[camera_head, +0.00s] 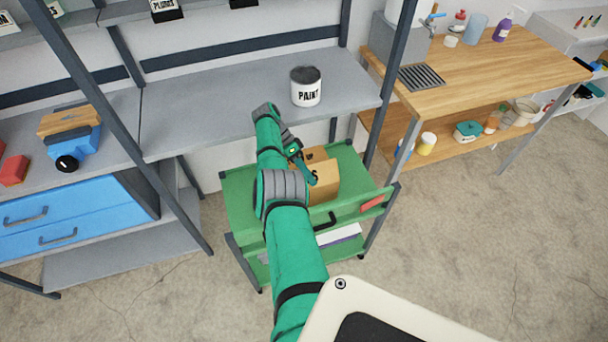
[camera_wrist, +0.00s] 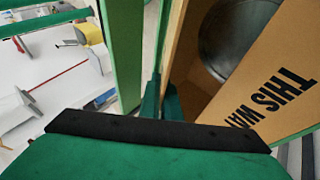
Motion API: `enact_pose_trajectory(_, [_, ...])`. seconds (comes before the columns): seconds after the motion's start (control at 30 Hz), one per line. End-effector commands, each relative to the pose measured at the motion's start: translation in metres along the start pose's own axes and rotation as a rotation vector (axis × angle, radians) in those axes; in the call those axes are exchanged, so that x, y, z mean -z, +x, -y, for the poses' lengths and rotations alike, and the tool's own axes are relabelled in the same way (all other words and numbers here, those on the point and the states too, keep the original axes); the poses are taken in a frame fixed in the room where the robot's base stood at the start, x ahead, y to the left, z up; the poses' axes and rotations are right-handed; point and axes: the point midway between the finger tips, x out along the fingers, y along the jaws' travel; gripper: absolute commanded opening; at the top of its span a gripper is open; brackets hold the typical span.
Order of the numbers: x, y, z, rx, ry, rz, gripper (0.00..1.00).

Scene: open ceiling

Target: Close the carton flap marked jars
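A brown cardboard carton (camera_head: 325,178) stands on the green cart (camera_head: 240,200), partly hidden behind my arm. Only part of a dark letter shows on it in the head view, so I cannot read the word jars. In the wrist view the carton (camera_wrist: 285,85) is close, with "THIS WA" printed on one panel. Its inside shows a round grey metal thing (camera_wrist: 235,40).
A paint can (camera_head: 305,87) stands on the grey shelf (camera_head: 210,100) behind the cart. A dark shelf post (camera_head: 390,80) rises right of the cart. A wooden bench (camera_head: 480,65) is at the right. The floor (camera_head: 450,230) right of the cart is clear.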

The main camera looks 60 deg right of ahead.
Motion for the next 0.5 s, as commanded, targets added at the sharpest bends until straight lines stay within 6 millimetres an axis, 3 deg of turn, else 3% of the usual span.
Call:
enact_pose_trajectory(0.37, [0.0003,0.002,-0.0007,-0.005,-0.002,-0.002,0.0])
enact_pose_trajectory(0.47, [0.0002,0.002,-0.0006,-0.005,-0.002,-0.001,0.2])
enact_pose_trajectory(0.5, [0.0002,0.0019,-0.0006,-0.005,-0.002,-0.001,0.22])
